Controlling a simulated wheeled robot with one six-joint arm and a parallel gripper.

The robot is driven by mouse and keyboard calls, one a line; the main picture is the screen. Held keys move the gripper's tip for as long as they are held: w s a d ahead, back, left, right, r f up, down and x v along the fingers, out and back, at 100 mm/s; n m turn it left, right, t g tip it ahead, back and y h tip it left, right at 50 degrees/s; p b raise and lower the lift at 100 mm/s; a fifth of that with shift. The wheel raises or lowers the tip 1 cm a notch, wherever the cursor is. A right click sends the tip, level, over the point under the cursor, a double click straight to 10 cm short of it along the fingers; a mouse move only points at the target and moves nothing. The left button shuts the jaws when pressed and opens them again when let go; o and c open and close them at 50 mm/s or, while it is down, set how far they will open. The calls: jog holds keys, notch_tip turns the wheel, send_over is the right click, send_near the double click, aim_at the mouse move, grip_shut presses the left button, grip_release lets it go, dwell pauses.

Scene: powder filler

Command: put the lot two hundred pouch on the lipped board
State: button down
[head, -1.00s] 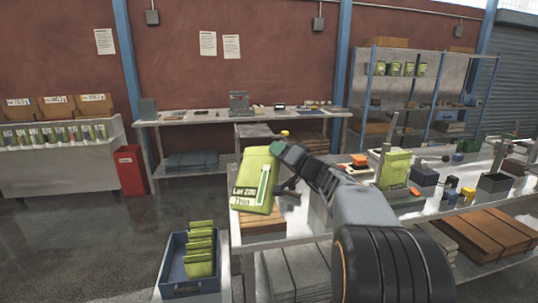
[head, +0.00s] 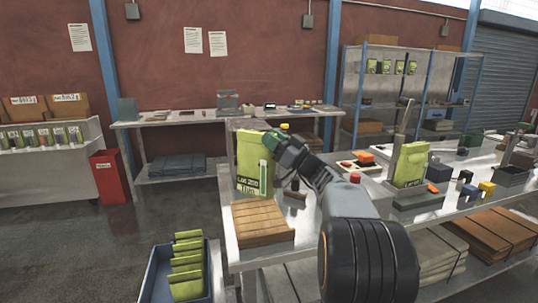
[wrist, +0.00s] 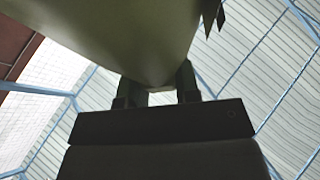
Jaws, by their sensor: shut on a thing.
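The green pouch (head: 250,160) labelled "Lot 200 Thin" hangs nearly upright from my gripper (head: 272,141), which is shut on its upper right edge. In the head view the pouch's lower end shows just above and behind a slatted wooden board (head: 262,224) at the left end of the bench; a gap to the board is hard to judge. This board looks like the lipped board, though its lip is not clear. In the wrist view the pouch (wrist: 120,35) fills the upper middle, between my gripper's fingers (wrist: 155,90).
A blue bin (head: 150,283) with several green pouches stands at the lower left, beside the bench. Another green pouch (head: 410,165) stands upright on a scale-like device to the right. Small blocks and boxes lie farther right. A red bin (head: 107,177) stands on the floor at left.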

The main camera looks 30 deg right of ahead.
aim_at(272, 170)
jog(key=shift+w+f+n+b, duration=0.2)
jog(key=shift+f+n+b, duration=0.3)
jog(key=shift+f, duration=3.8)
jog(key=shift+f+b, duration=0.65)
jog(key=shift+b, duration=0.45)
jog(key=c, duration=0.8)
grip_release()
jog(key=s+d, duration=0.2)
jog(key=s, duration=0.2)
jog(key=s+d+f+b, duration=0.1)
jog(key=s+d, duration=0.2)
jog(key=s, duration=0.1)
jog(key=s+d, duration=0.3)
jog(key=s, duration=0.1)
jog(key=shift+s+f, duration=0.1)
jog(key=shift+f, duration=0.05)
